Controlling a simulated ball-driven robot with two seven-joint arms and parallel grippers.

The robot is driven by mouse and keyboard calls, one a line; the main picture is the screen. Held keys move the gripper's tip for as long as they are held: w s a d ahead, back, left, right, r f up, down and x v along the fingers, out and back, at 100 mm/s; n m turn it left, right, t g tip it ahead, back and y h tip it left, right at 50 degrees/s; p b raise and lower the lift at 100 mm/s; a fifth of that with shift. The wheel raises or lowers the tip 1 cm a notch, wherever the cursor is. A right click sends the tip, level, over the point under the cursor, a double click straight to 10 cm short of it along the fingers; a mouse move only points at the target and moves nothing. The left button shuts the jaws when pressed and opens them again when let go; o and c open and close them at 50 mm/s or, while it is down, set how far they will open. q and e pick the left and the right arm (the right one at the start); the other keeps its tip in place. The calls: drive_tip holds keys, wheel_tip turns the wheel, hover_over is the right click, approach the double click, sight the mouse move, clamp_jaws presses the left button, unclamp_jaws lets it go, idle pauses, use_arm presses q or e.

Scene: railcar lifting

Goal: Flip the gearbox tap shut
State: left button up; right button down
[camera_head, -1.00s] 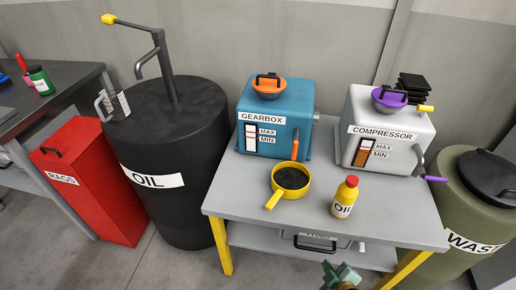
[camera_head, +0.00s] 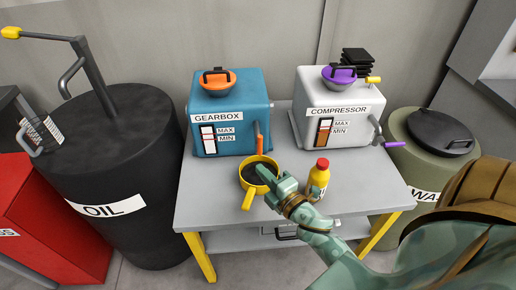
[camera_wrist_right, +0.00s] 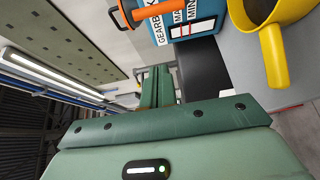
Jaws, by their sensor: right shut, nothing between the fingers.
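The blue gearbox (camera_head: 232,142) stands at the back of the grey table, with an orange lid on top. Its tap (camera_head: 259,140), with an orange handle, hangs near vertical low on the right of its front. My right gripper (camera_head: 272,178) is shut and empty, in front of and below the tap, over the yellow pan. In the wrist view its green fingers (camera_wrist_right: 157,86) are together, with the gearbox (camera_wrist_right: 205,12) at the top. My left gripper is not in view.
The yellow pan (camera_head: 246,202) with dark contents and the oil bottle (camera_head: 318,178) flank my right gripper on the table (camera_head: 205,213). The compressor (camera_head: 340,113) with a purple tap handle stands to the right. The black oil drum (camera_head: 110,190) is at left.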

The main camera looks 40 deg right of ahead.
sight(258, 150)
drive_tip(key=w+d, duration=0.1)
drive_tip(key=w, duration=0.1)
drive_tip(key=w+d, duration=0.1)
drive_tip(key=w, duration=0.2)
drive_tip(key=w+d, duration=0.2)
drive_tip(key=w, duration=0.1)
drive_tip(key=shift+w+b, duration=0.1)
drive_tip(key=shift+b, duration=0.2)
